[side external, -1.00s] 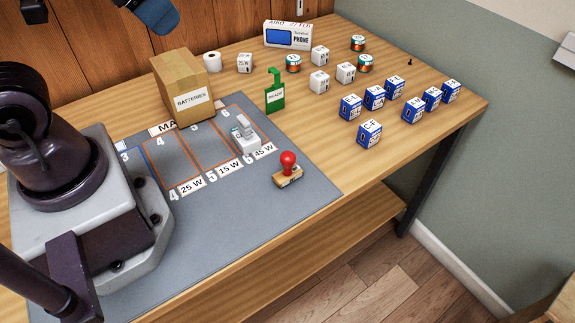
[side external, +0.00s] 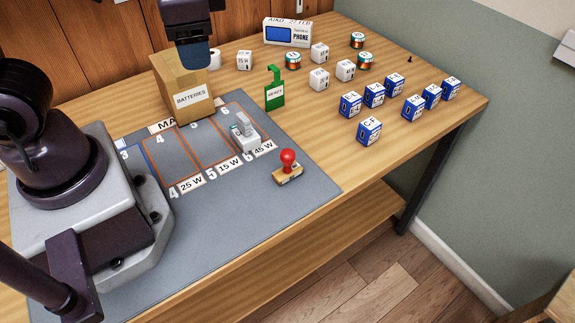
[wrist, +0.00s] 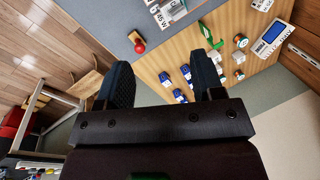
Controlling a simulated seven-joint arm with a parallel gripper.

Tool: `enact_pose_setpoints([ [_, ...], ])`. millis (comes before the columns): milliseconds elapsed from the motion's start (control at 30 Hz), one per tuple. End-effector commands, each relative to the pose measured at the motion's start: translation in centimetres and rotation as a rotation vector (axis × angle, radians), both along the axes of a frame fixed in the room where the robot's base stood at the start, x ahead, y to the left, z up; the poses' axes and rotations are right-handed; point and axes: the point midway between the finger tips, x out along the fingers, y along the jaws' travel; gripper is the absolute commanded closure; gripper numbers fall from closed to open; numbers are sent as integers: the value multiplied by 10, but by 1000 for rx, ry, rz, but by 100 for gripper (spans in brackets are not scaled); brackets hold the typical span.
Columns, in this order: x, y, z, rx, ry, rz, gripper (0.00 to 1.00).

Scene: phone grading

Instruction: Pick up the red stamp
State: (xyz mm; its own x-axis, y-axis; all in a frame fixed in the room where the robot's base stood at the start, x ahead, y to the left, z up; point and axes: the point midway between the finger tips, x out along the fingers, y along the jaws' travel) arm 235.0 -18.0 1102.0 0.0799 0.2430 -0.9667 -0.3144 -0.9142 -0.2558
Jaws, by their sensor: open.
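The red stamp (side external: 288,162) has a round red knob on a wooden block and stands upright on the grey mat (side external: 240,225), near its right edge. In the wrist view the red stamp (wrist: 138,44) shows at the top, beyond the fingers and left of centre. My gripper (side external: 197,62) is high in front of the back wall, over the cardboard box, well apart from the stamp. In the wrist view my gripper (wrist: 164,85) shows two dark padded fingers spread apart with nothing between them.
A cardboard batteries box (side external: 182,88) stands at the mat's back edge. A grey-white device (side external: 244,134) stands behind the stamp, and a green tag (side external: 274,90) stands beyond it. Several blue boxes (side external: 369,131), white cubes and small cans occupy the table's right part. The mat's front is clear.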

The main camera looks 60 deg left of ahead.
Motion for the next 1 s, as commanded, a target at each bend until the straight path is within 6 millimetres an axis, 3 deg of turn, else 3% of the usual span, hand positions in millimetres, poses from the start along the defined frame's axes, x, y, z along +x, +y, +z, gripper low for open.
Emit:
enact_pose_setpoints([
  [200, 26, -24, -47, 303, 231, -224, 39],
  [533, 53, -74, -129, 832, 407, -592, 39],
  [800, 51, -119, -208, 1283, 395, -916, 39],
  [1000, 42, -138, -250, 1500, 332, -1081, 39],
])
